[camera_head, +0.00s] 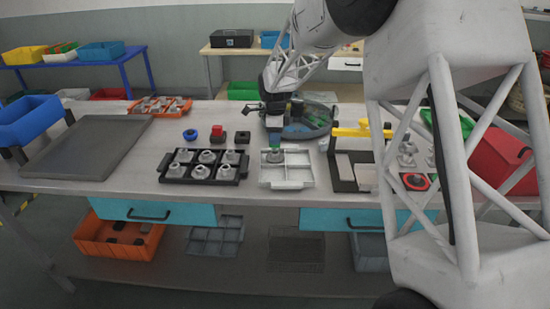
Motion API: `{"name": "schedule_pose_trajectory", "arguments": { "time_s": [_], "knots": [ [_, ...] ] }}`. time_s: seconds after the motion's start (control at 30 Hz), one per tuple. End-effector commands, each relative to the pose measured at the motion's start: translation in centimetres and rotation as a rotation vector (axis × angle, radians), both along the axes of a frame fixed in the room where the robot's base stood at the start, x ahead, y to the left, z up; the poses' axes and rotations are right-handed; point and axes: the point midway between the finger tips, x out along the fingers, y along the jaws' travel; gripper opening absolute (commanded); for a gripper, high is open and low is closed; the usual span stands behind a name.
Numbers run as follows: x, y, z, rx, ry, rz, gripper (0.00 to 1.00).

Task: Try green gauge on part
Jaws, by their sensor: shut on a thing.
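The green gauge (275,141) is small and stands upright beneath my gripper (274,131). My gripper points down and is shut on it. Directly below is a grey metal part (275,156) in the far left area of the white divided tray (298,184). The gauge's lower end is at or just above the top of this part; I cannot tell whether they touch. The fingertips are small and dark in this view. More grey parts (201,172) sit in the black tray (232,179) to the left.
A yellow-topped fixture (350,132) stands right. A large grey tray (85,147) lies far left.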

Motion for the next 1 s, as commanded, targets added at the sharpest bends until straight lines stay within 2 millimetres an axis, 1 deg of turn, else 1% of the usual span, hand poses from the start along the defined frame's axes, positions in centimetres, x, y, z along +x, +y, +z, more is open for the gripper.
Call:
{"name": "schedule_pose_trajectory", "arguments": {
  "time_s": [0.6,1.0],
  "knots": [
    [0.0,0.0,1.7,0.000,0.000,0.000,0.07],
    [0.0,0.0,1.8,0.000,0.000,0.000,0.07]
  ]
}}
